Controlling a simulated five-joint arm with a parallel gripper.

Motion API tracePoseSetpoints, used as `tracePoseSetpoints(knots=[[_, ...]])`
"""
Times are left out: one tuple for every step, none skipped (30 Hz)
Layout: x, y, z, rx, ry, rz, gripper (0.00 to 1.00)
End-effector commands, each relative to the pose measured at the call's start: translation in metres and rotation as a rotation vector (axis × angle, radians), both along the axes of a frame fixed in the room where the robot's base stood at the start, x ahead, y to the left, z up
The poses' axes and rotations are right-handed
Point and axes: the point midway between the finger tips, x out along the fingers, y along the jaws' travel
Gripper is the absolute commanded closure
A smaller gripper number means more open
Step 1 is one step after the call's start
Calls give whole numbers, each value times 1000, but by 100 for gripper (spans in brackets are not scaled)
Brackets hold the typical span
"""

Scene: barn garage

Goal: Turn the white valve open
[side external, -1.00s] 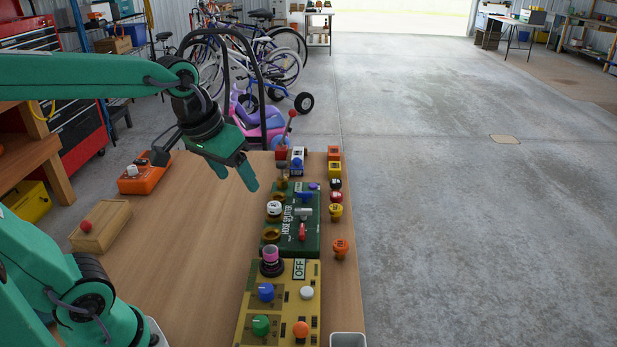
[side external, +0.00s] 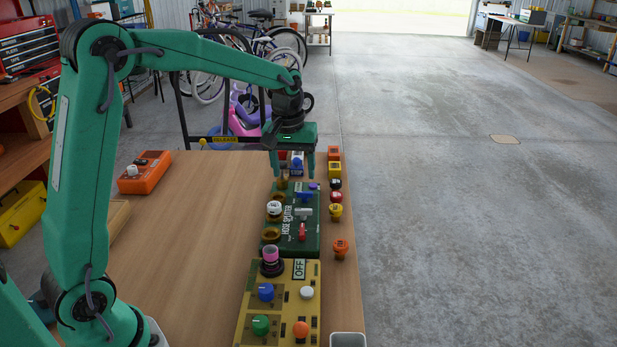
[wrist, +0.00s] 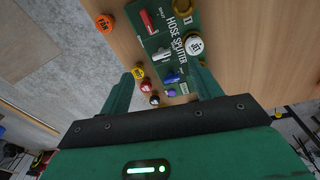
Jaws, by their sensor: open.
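The green hose splitter box (side external: 285,248) lies on the bench and bears blue, white and red levers. The white valve lever (side external: 303,213) sits between the blue lever (side external: 305,197) and the red lever (side external: 302,231). It also shows in the wrist view (wrist: 158,57). A round white cap (side external: 274,208) sits on the box's left side, and again in the wrist view (wrist: 194,45). My gripper (side external: 292,173) is open and empty, pointing down over the box's far end. In the wrist view the white lever appears beyond the fingertips (wrist: 164,84), apart from them.
A yellow panel (side external: 286,343) with coloured knobs lies nearer the camera. Several round knobs, including an orange one (side external: 341,248), line the bench's right edge. An orange box (side external: 145,175) stands at left.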

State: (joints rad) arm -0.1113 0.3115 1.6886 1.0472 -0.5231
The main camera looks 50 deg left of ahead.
Motion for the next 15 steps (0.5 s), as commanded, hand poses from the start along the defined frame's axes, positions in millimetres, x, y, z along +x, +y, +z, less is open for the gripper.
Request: tracePoseSetpoints(knots=[[8,3,-10,-3,16,21,36],[12,5,-15,-5,26,34,36],[18,7,-22,-7,35,50,36],[22,8,-27,-9,43,63,36],[26,10,-32,-10,49,75,36],[30,12,-38,-12,57,89,36],[33,13,-42,-13,65,100,36],[35,14,-46,-14,69,110,36],[38,15,-50,-15,77,120,36],[40,16,-53,-15,81,127,36],[42,17,-56,-16,84,133,36],[44,18,-58,-17,88,141,36],[45,18,-60,-17,89,145,36],[45,19,-61,-18,91,147,36],[46,19,-63,-18,93,150,36]])
